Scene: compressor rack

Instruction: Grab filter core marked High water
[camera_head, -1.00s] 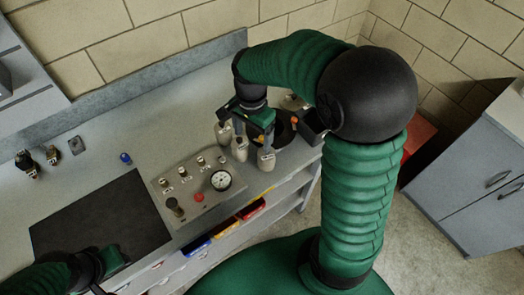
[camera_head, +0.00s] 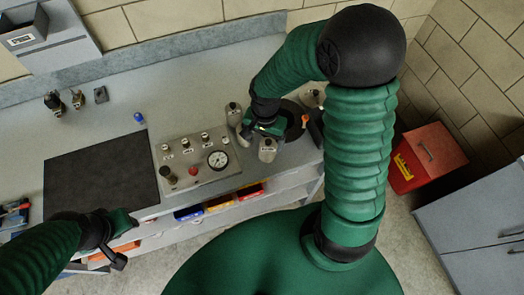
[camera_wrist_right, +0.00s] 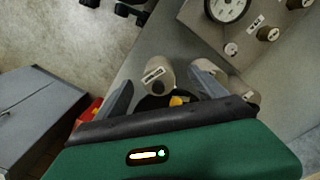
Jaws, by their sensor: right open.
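Several pale grey filter cores with small labels stand upright on the bench right of the gauge panel. One core (camera_head: 234,114) is behind and left of my right gripper (camera_head: 262,134), and another core (camera_head: 267,150) is just in front of it. In the wrist view a labelled core (camera_wrist_right: 157,74) shows between the open fingers, and another is partly hidden by the right-hand finger. The labels are too small to read. My right gripper is open and low among the cores; I see no grip on any. My left gripper (camera_head: 122,232) is near the dark mat, its jaws unclear.
The gauge panel (camera_head: 197,160) is left of the cores. A black round part (camera_head: 291,118) stands right behind my right gripper. A dark mat (camera_head: 98,180), a blue knob (camera_head: 139,117) and small fittings (camera_head: 54,102) lie left. A red bin (camera_head: 428,158) stands on the floor.

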